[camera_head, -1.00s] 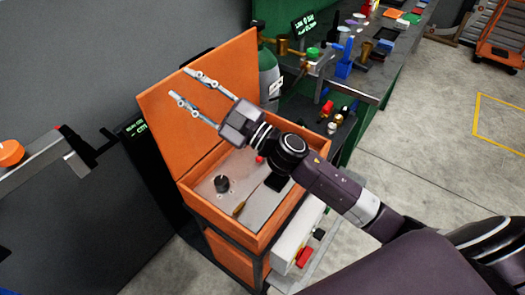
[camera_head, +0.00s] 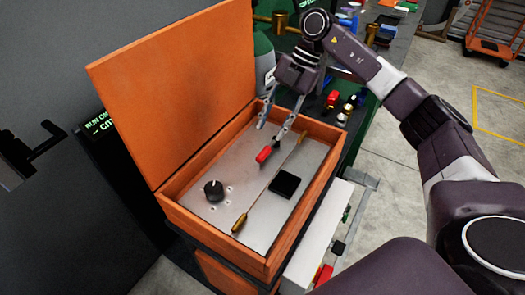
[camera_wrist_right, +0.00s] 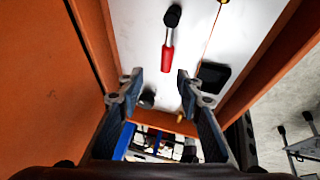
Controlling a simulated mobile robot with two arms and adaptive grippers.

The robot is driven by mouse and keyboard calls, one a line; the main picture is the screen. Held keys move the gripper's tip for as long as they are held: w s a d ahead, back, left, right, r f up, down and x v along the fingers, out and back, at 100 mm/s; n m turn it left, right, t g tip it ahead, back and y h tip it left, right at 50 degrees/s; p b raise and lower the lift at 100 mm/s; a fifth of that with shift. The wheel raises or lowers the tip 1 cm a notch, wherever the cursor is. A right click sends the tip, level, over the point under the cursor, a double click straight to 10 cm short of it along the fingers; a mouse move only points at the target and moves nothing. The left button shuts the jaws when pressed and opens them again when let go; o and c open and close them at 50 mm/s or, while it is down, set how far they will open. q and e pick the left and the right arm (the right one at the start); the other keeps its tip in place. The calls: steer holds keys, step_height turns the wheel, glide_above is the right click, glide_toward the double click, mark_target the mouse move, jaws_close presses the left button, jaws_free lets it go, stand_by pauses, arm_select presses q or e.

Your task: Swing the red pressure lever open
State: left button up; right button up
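The red pressure lever (camera_head: 264,154) lies on the metal panel inside the open orange box. The right wrist view shows its red grip (camera_wrist_right: 167,57), a silver shaft and a black pivot end (camera_wrist_right: 173,15). My right gripper (camera_head: 270,132) is open and points down into the box, above the lever. In the right wrist view its fingertips (camera_wrist_right: 159,78) are spread to either side, with the red grip just beyond the gap between them. Nothing is between the fingers, and I cannot tell the exact height left. My left gripper is not in view.
The orange lid (camera_head: 175,85) stands open at the left and back. A black knob (camera_head: 213,190), a black square pad (camera_head: 284,183) and a brass-ended rod or seam (camera_head: 238,222) are on the panel. The orange box rim (camera_head: 225,258) surrounds it. A cluttered bench stands behind.

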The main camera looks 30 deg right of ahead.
mark_target(265, 151)
steer(key=x, duration=0.5)
steer(key=d+p+x, duration=0.1)
steer(key=x, duration=0.1)
steer(key=shift+s+f, duration=0.4)
steer(key=shift+c, duration=0.5)
jaws_close()
